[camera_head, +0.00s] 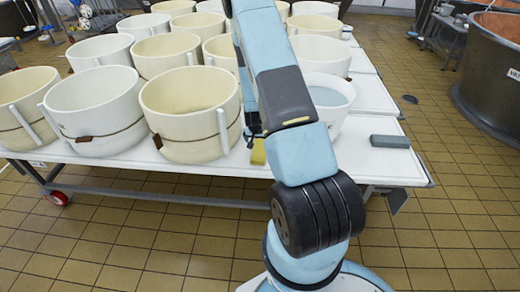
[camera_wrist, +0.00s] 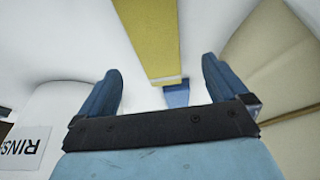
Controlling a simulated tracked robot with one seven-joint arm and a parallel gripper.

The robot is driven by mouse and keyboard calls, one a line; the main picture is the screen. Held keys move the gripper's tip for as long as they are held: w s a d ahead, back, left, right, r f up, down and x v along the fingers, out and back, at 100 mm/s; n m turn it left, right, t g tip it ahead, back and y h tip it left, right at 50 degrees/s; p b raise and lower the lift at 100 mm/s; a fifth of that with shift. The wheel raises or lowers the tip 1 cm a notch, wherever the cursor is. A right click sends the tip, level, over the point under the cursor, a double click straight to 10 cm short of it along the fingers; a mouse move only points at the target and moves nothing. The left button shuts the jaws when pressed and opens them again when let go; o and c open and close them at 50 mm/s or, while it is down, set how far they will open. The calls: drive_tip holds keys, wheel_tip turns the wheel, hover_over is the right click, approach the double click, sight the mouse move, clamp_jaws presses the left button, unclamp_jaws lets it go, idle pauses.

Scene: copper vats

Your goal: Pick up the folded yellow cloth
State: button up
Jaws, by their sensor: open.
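The folded yellow cloth (camera_wrist: 155,38) shows in the wrist view as a long flat strip on the white surface, running from the top edge down between my fingertips. In the head view, a small part of the yellow cloth (camera_head: 258,153) shows on the white table (camera_head: 180,178), beside my arm, which hides the rest. My gripper (camera_wrist: 160,66) is open, with one blue finger on each side of the strip's near end. Clear gaps show on both sides. I cannot tell the height of the fingers above the table. In the head view my gripper is mostly hidden behind my arm.
Several cream tubs (camera_head: 192,110) crowd the table on the left. A white tub (camera_head: 326,98) with a pale blue inside stands right of my arm. A grey block (camera_head: 390,141) lies near the right edge. A small blue piece (camera_wrist: 176,96) shows near the cloth's end.

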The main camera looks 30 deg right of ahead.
sight(260, 146)
drive_tip(key=shift+x, duration=3.85)
drive_tip(key=shift+d, duration=0.15)
drive_tip(key=shift+c, duration=0.5)
drive_tip(key=shift+s, duration=0.1)
drive_tip(key=c, duration=1)
